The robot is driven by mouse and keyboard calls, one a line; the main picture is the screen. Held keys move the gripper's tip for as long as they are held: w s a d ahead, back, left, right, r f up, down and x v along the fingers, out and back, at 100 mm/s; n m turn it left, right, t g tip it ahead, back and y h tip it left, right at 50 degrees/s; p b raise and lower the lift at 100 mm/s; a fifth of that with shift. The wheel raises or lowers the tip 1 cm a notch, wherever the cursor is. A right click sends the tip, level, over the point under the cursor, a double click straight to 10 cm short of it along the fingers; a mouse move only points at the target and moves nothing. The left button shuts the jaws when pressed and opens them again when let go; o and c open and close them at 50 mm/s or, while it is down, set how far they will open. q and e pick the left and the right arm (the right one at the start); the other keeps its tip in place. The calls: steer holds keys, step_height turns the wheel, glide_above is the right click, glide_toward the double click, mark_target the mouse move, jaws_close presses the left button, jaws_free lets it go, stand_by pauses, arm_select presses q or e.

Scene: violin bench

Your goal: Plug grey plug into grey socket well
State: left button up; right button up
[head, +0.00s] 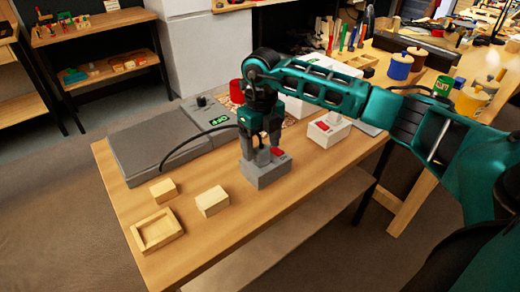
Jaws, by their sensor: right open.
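The grey socket (266,174) is a grey block with a red switch on top, standing near the middle of the wooden bench. My right gripper (262,150) points down directly over it, its open fingers at the block's top. I cannot tell whether the fingers touch the block. A black cable (192,134) arcs from the grey flat unit at the left toward my gripper. I cannot make out the grey plug; the fingers may hide it. My left gripper is not in view.
A white block with a red switch (328,129) stands right of the grey socket. The grey flat unit (140,148) lies at the back left. Two wooden blocks (212,201) and a small wooden tray (158,231) are at the front left. The bench's front right is clear.

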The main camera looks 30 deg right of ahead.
mark_target(260, 148)
step_height(260, 148, up, 11)
steer(key=shift+a, duration=0.2)
steer(key=shift+f, duration=0.15)
stand_by(0.7)
